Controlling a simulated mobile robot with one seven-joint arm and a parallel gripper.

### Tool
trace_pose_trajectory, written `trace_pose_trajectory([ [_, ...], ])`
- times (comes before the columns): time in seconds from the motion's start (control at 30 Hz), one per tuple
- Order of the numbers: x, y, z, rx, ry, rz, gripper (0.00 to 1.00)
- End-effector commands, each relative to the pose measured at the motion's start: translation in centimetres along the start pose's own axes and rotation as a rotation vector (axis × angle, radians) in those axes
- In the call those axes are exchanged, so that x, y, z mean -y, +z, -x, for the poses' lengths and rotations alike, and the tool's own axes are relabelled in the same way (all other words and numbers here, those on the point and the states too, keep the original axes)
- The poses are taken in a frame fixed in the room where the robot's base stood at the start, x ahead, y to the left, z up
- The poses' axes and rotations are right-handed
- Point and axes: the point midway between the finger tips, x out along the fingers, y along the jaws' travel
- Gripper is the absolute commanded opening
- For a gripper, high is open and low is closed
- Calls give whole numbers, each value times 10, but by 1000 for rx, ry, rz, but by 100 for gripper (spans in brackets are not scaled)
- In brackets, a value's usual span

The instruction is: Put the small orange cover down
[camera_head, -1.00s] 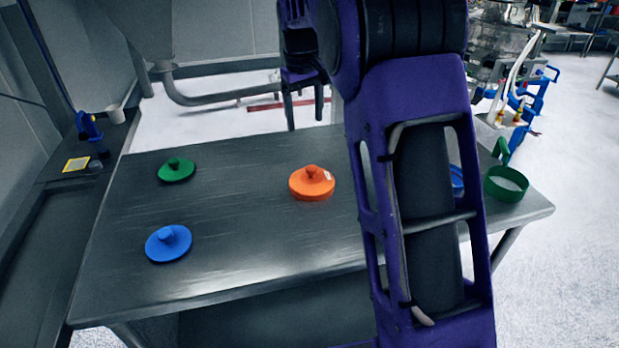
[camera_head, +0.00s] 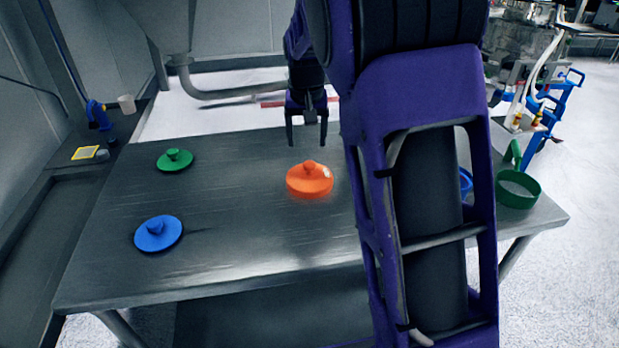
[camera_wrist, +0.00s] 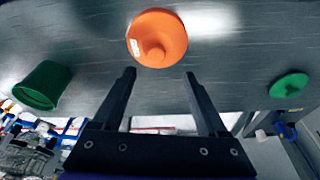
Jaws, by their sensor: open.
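The small orange cover (camera_head: 309,180) lies flat on the dark metal table (camera_head: 240,236), knob up, near the table's middle. In the wrist view the orange cover (camera_wrist: 157,38) is beyond my fingertips, between their lines. My gripper (camera_head: 308,142) is open and empty, above the table on the far side of the cover and apart from it. My gripper's two fingers (camera_wrist: 160,74) also show spread in the wrist view.
A green cover (camera_head: 175,160) and a blue cover (camera_head: 158,234) lie on the left of the table. A green sifter (camera_head: 518,188) and a partly hidden blue one (camera_head: 466,182) stand at the right. A hopper hangs behind. My arm hides part of the table.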

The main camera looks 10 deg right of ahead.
Motion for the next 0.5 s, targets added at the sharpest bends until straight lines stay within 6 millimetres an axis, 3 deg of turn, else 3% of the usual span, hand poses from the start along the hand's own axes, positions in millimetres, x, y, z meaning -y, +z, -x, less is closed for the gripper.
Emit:
trace_pose_trajectory([
  [0.1,0,1,-23,2,1,-1,76],
  [0.5,-4,1,-53,2,1,-1,76],
])
